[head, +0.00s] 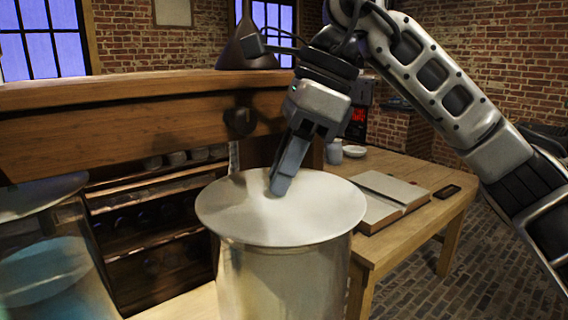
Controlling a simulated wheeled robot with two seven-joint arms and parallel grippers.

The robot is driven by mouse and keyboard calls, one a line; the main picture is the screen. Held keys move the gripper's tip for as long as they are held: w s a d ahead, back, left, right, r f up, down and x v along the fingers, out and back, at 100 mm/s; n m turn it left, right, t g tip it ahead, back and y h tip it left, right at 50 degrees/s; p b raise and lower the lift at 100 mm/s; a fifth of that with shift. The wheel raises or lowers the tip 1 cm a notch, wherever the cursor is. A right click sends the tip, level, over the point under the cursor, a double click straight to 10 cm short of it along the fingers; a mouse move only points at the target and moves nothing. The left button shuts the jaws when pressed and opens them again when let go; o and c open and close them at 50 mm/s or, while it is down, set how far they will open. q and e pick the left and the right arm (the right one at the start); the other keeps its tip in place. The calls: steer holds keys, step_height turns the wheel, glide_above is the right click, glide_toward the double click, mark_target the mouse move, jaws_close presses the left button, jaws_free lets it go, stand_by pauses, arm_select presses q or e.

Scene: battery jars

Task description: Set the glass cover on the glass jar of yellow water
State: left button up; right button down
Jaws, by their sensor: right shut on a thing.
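The round, pale glass cover (310,222) is over the glass jar (285,285) in the front middle. The jar's contents look pale yellowish. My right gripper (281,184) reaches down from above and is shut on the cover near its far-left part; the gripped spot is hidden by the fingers. The cover looks about level and spans the jar's mouth. The jar's rim is hidden beneath it, so I cannot tell whether the cover touches the rim or hangs just above it. My left gripper is not in view.
A jar of blue water (45,270) with a pale disc (38,196) over it stands at the left edge. A wooden shelf unit (150,125) is behind. A wooden table (420,177) at right holds a book (390,198), a dark phone-like object (447,191) and a white bowl (354,151).

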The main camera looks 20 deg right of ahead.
steer(key=shift+f, duration=0.2)
steer(key=c, duration=1.5)
jaws_free()
steer(key=shift+o, duration=0.2)
